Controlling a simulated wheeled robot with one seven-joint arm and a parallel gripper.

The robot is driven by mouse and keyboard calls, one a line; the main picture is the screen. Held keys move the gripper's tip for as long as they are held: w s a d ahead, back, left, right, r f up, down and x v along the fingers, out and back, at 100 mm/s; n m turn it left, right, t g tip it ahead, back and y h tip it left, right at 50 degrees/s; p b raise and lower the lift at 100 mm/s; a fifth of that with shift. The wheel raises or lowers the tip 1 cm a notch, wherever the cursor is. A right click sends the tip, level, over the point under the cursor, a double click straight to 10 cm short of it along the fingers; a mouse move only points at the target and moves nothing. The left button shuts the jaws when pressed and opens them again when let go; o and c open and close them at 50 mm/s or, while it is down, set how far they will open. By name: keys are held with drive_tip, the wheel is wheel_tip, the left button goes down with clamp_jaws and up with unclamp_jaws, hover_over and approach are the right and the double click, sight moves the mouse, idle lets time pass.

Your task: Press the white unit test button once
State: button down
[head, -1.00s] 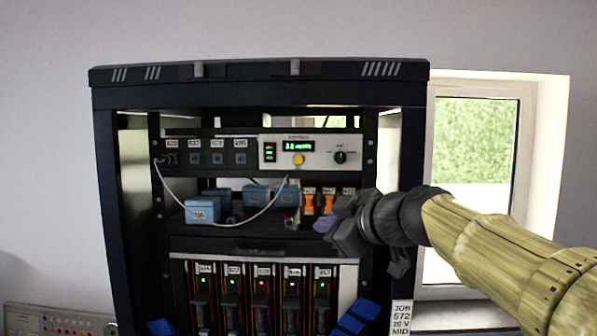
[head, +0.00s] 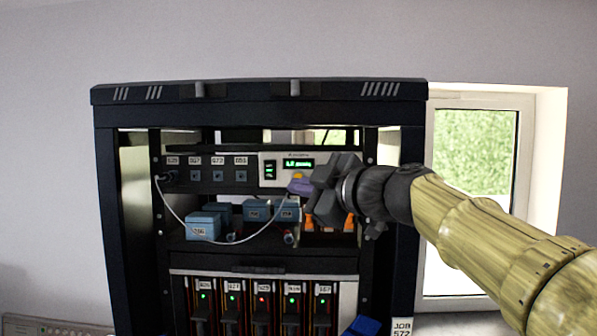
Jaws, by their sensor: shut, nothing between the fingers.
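The white unit (head: 281,156) is at the right of the rack's upper shelf, with a lit green display (head: 299,163). A sliver of its yellow test button (head: 299,176) shows just above my gripper's fingertips; the rest is hidden behind them. My gripper (head: 300,186) is shut and empty, its purple-grey fingertips pointing left and inward in front of the unit's lower part. I cannot tell whether they touch the button. The gripper body covers the unit's right side, including where its knob was.
Numbered sockets (head: 218,175) with a white cable (head: 180,211) are left of the unit. Blue boxes (head: 204,226) and orange clips (head: 349,222) sit on the shelf below. The rack's right post (head: 410,140) stands close behind my arm.

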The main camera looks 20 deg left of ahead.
sight(288, 178)
drive_tip(key=w+a+p, duration=0.1)
drive_tip(key=w+p, duration=0.2)
drive_tip(key=w, duration=0.3)
drive_tip(key=shift+w+a, duration=0.25)
drive_tip(key=shift+a, duration=0.05)
idle(1.8)
drive_tip(key=shift+w+a, duration=0.1)
drive_tip(key=shift+w, duration=0.35)
drive_tip(key=shift+w+a, duration=0.1)
drive_tip(key=shift+w, duration=0.25)
idle(0.7)
drive_tip(key=shift+s+f+b, duration=0.1)
drive_tip(key=shift+s+b, duration=0.05)
drive_tip(key=shift+b, duration=0.35)
drive_tip(key=shift+s, duration=0.15)
drive_tip(key=shift+s+d+b, duration=0.2)
drive_tip(key=shift+s+b, duration=0.2)
drive_tip(key=shift+b, duration=0.3)
